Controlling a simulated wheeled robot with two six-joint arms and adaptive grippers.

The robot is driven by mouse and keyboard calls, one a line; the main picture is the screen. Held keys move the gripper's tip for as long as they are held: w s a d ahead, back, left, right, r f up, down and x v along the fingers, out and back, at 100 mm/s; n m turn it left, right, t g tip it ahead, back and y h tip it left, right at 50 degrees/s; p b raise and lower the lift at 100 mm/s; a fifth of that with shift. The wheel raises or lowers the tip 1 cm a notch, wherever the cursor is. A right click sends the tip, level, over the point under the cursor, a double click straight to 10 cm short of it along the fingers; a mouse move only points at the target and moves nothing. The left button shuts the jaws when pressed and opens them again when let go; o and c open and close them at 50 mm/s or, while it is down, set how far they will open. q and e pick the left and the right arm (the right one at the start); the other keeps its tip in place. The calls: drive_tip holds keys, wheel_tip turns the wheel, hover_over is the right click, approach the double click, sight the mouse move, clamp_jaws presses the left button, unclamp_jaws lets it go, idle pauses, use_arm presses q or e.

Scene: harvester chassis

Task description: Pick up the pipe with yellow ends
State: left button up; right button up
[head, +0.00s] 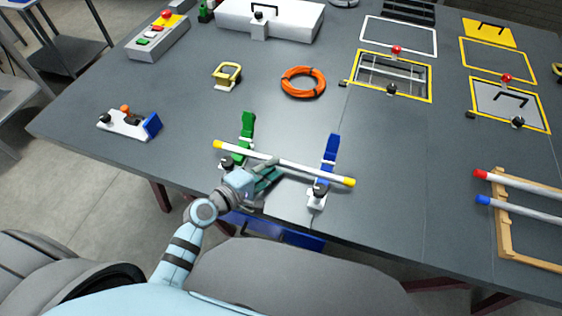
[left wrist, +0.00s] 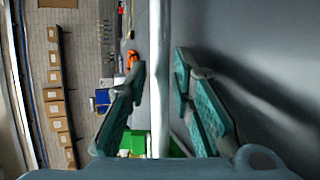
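The white pipe with yellow ends (head: 313,171) lies across a green-handled clamp (head: 245,137) and a blue-handled clamp (head: 327,158) near the table's front edge. Its yellow tips point left and right in the head view. My left gripper (head: 267,171) is at the pipe's middle, between the two clamps. In the left wrist view the pipe (left wrist: 160,110) runs vertically between the two spread teal fingers of the left gripper (left wrist: 157,75), with a visible gap on each side. The left gripper is open. My right gripper does not show.
A wooden rack (head: 503,218) with red-ended and blue-ended pipes is at the right. The table right of the blue clamp is clear.

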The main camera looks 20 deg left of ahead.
use_arm(q)
drive_tip(key=shift+x, duration=0.9)
drive_tip(key=shift+s, duration=0.1)
clamp_jaws()
drive_tip(key=shift+r, duration=0.1)
